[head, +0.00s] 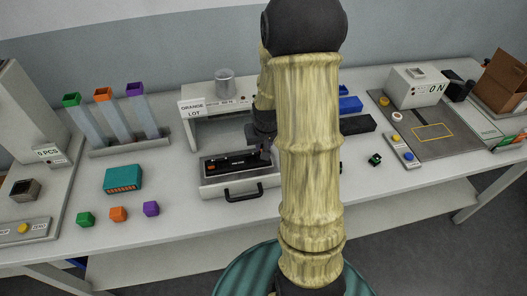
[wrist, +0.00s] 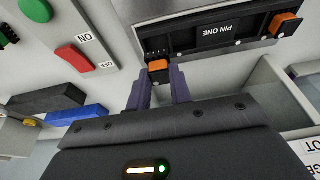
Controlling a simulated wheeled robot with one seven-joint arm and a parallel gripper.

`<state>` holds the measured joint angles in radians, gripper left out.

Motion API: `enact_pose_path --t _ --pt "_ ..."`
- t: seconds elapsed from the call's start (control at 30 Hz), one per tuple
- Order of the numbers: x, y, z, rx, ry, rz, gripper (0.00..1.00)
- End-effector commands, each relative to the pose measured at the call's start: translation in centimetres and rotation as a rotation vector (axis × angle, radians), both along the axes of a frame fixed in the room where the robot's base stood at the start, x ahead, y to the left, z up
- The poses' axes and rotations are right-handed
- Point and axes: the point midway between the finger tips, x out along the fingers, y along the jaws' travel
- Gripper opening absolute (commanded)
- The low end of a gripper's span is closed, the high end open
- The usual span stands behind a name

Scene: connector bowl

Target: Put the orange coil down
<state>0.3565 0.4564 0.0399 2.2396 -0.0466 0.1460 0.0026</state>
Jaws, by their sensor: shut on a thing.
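A small orange piece, which I take for the orange coil (wrist: 158,65), sits between my gripper's two dark fingers (wrist: 160,78) in the wrist view. The fingers are shut on it. It is at the edge of a black strip marked PIN ONE (wrist: 215,35); whether it touches the strip I cannot tell. A second orange block (wrist: 284,23) is at the strip's other end. In the head view my gripper (head: 263,148) is over the grey fixture with a handle (head: 215,186); my arm hides part of this area and the held piece.
A white stand with an ORANGE LOT sign (head: 192,108) is behind the fixture. A blue block (head: 350,104) and black block (head: 358,123) lie right of my arm.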

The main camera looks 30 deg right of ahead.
Motion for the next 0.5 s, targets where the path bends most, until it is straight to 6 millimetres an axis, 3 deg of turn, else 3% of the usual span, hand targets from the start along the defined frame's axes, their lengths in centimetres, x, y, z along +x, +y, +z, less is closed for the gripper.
enact_pose_path --t 0.2,0.5 --pt "0.0 0.0 -0.3 0.0 0.002 0.001 0.0" --pt "-0.1 0.1 -3.6 0.001 0.003 0.002 0.0"
